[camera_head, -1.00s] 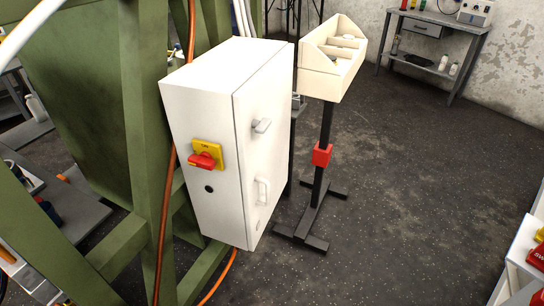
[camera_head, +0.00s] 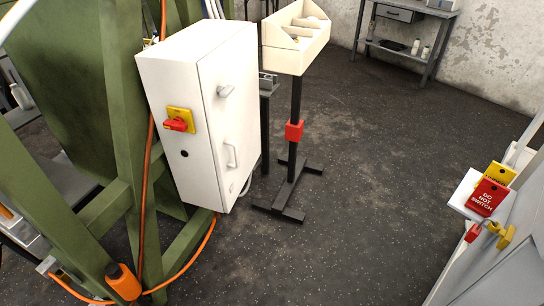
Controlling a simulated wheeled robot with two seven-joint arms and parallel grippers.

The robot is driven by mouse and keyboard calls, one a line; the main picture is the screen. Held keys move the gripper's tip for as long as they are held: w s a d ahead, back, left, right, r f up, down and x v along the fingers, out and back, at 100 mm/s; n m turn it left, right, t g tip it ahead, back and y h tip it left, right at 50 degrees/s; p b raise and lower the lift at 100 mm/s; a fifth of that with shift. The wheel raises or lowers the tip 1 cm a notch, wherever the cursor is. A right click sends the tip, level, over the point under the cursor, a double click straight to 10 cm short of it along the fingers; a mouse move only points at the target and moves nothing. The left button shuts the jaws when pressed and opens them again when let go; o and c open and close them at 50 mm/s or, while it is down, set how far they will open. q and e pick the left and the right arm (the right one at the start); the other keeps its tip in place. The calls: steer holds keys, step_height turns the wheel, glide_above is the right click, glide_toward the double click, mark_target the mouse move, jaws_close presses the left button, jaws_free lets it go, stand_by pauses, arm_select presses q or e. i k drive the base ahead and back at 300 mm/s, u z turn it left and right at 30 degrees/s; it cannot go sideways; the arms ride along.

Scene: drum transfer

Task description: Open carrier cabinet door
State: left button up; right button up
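A white cabinet (camera_head: 170,75) is mounted on a green steel frame left of centre. Its door (camera_head: 228,120) faces right and looks shut, with a grey latch (camera_head: 226,91) above and a pale pull handle (camera_head: 231,156) lower down. A red rotary switch (camera_head: 177,124) on a yellow plate sits on the cabinet's narrower side, with a dark round hole below it. Neither of my grippers is in view.
A cream bin (camera_head: 296,38) on a black stand (camera_head: 295,170) stands right of the cabinet. Orange cable (camera_head: 180,265) lies at the frame's foot. A grey unit with red and yellow tags (camera_head: 488,196) is at right. Dark floor between is open.

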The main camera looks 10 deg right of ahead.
mark_target(233, 121)
steer(key=z, duration=1.4)
steer(key=i, duration=0.8)
steer(key=u, duration=0.75)
